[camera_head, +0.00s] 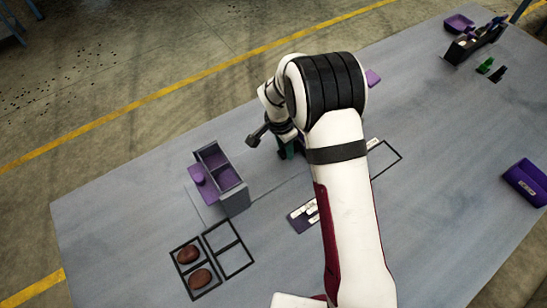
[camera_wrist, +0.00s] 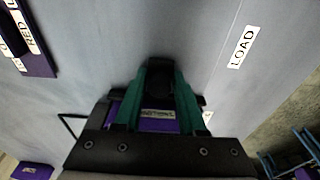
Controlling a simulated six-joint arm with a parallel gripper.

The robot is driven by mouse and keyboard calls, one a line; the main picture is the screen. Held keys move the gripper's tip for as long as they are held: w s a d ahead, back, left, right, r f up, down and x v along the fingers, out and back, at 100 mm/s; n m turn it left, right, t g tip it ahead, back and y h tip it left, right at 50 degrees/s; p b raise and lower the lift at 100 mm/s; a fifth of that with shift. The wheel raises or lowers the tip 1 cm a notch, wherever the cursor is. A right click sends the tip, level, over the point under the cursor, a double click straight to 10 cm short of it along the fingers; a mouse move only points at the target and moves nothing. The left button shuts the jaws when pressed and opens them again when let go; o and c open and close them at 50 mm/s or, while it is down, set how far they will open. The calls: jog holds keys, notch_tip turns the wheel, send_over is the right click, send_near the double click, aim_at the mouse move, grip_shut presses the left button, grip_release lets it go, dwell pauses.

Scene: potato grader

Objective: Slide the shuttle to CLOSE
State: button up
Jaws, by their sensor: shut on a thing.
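My gripper (camera_wrist: 160,82) has green fingers closed on a dark, rounded piece (camera_wrist: 160,90) in the wrist view. This piece seems to be the shuttle's grip, but the fingers hide most of it. In the head view my gripper (camera_head: 289,150) is low over the grey table, largely hidden by my arm. A white LOAD label (camera_wrist: 242,47) lies on the table to the right of the fingers in the wrist view. I see no CLOSE label in either view. A purple area with a small, unreadable label shows between the fingers.
A grey box with purple compartments (camera_head: 237,200) stands left of my gripper. Two brown potatoes (camera_head: 188,254) (camera_head: 200,279) lie in black-outlined squares at the front left. A purple label plate (camera_head: 299,218) lies near my arm.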

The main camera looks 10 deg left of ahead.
aim_at(297, 145)
jog(key=shift+w+d, duration=1.35)
jog(key=shift+w, duration=0.05)
jog(key=o, duration=0.7)
jog(key=shift+o, duration=0.2)
jog(key=shift+r, duration=4)
